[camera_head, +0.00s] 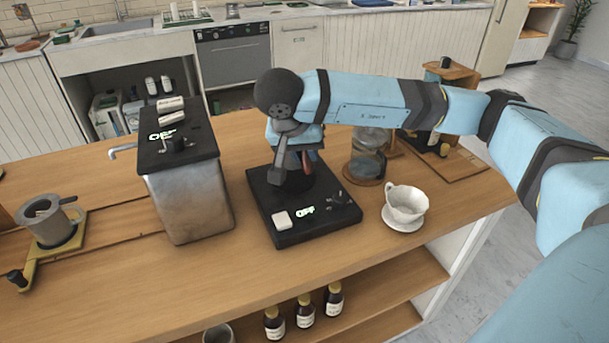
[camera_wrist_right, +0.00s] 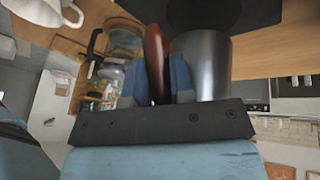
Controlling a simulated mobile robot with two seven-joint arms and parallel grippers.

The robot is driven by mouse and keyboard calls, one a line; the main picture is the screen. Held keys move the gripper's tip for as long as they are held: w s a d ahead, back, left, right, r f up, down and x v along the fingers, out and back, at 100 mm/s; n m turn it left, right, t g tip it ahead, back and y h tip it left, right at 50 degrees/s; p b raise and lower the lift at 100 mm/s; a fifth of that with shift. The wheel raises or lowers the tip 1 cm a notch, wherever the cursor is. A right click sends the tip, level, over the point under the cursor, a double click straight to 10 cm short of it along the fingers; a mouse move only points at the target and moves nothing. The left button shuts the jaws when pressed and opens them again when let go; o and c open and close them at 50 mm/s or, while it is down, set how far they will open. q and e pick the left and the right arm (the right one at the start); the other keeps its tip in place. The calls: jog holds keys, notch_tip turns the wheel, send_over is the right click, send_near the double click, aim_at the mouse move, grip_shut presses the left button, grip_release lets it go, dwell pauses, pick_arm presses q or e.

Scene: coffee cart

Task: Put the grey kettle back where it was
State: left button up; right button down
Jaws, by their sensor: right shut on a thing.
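The grey kettle (camera_wrist_right: 203,65) shows in the right wrist view as a metal cylinder with a reddish-brown handle (camera_wrist_right: 155,62). My right gripper (camera_wrist_right: 158,88) is shut on that handle, one blue finger on each side. In the head view my right gripper (camera_head: 297,150) is above the black base (camera_head: 290,236) with a lit display, and the wrist and gripper hide most of the kettle. The kettle is over the rear part of this base; I cannot tell whether its bottom touches it. My left gripper is not in view.
A metal boiler box (camera_head: 190,203) with a tap stands left of the base. A white dripper cup (camera_head: 405,205) and a glass carafe (camera_head: 368,160) stand to its right. A grey cup in a wooden stand (camera_head: 50,225) is at far left. Bottles (camera_head: 305,312) sit on the shelf below.

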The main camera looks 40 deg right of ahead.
aim_at(304, 167)
notch_tip(304, 167, down, 5)
jog(key=shift+b, duration=0.55)
jog(key=shift+f, duration=0.1)
jog(key=c, duration=1)
grip_release()
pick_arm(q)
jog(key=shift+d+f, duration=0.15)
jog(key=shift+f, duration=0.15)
pick_arm(e)
jog(key=shift+a+r, duration=0.1)
jog(key=shift+r, duration=0.4)
pick_arm(q)
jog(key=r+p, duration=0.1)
jog(key=p, duration=0.2)
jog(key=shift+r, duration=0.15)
pick_arm(e)
jog(key=v, duration=1.1)
jog(key=shift+s+a+r, duration=0.1)
